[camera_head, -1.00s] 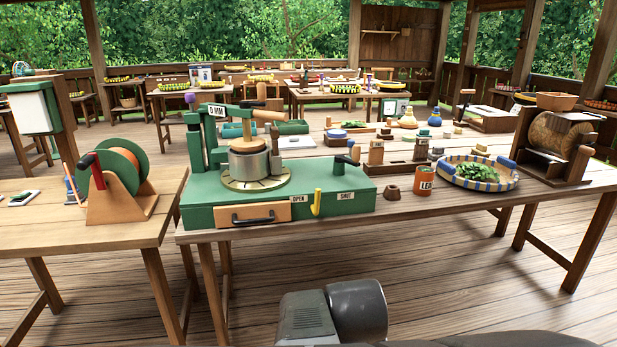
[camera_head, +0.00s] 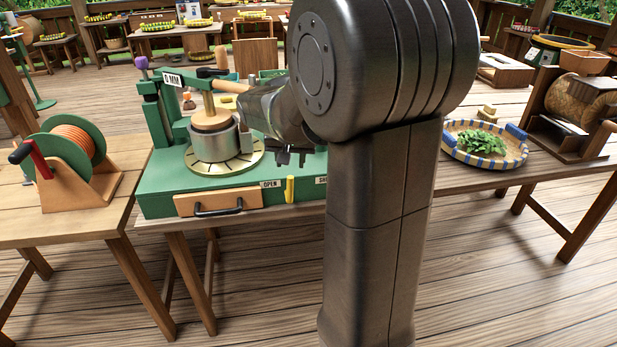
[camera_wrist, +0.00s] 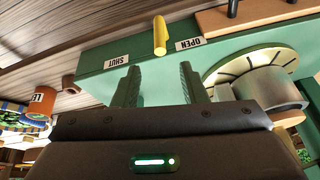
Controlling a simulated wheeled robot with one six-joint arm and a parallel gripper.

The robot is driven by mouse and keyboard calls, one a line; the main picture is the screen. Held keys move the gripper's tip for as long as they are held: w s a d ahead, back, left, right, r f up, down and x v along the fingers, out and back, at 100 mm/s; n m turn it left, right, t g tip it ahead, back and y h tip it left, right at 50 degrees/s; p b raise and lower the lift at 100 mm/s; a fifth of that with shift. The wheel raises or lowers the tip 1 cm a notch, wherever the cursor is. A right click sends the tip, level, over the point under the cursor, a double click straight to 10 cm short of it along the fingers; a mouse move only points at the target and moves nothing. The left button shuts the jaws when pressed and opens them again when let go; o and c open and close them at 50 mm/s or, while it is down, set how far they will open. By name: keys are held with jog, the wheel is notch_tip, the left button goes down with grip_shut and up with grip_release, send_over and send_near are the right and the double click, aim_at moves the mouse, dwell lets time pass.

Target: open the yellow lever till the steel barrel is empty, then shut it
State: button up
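The yellow lever (camera_head: 290,189) stands upright on the front face of the green machine (camera_head: 160,176), beside the OPEN label; the SHUT label is partly hidden by my arm. In the wrist view the lever (camera_wrist: 160,36) lies between the SHUT and OPEN labels. The steel barrel (camera_head: 213,144) sits on the round slotted plate, under a wooden plunger; its inside is hidden. My gripper (camera_head: 291,157) is over the right part of the machine top. In the wrist view its fingers (camera_wrist: 158,88) are apart with nothing between them, and the lever is beyond them.
A wooden drawer (camera_head: 218,201) with a black handle is left of the lever. An orange reel (camera_head: 72,149) stands on the left table. A striped tray (camera_head: 485,145) of leaves is at right. My arm hides the middle of the table.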

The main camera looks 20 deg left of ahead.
aim_at(290, 186)
jog(key=x, duration=1.3)
jog(key=shift+f, duration=0.2)
grip_shut()
